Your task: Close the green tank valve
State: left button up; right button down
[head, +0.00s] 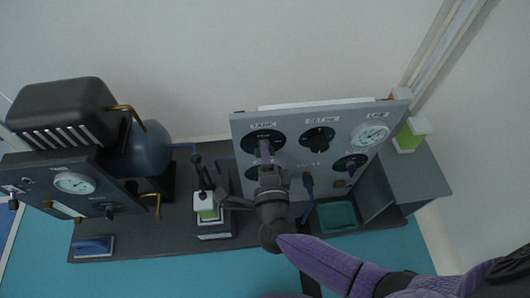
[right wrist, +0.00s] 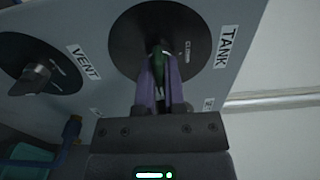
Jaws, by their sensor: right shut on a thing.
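The green tank valve (right wrist: 158,52) is a small green handle on a round black dial beside the TANK label. Its dial (head: 250,137) is at the upper left of the grey panel in the head view. My right gripper (head: 265,155) reaches up to it from below. In the right wrist view, the purple fingers of this gripper (right wrist: 158,75) are closed on the handle, one on each side. The fingers hide much of the handle, and its exact angle is hard to tell. My left gripper is not in view.
The grey panel (head: 240,122) also carries other black knobs and a white gauge (head: 370,134). A VENT knob (right wrist: 37,77) is beside the tank dial.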

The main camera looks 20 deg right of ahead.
dwell(0.3)
jog(key=n+p, duration=0.2)
jog(key=n, duration=0.1)
jog(key=shift+r, duration=0.15)
jog(key=n+p, duration=0.2)
jog(key=n, duration=0.4)
jog(key=n+p, duration=0.1)
jog(key=n, duration=0.3)
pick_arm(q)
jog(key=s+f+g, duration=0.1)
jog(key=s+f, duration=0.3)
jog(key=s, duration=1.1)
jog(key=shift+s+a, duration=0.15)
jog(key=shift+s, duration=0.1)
pick_arm(e)
jog(key=shift+f+n, duration=0.2)
jog(key=shift+n, duration=2.2)
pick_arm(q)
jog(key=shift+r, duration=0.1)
pick_arm(e)
jog(key=c, duration=0.7)
grip_release()
jog(key=shift+s, duration=0.1)
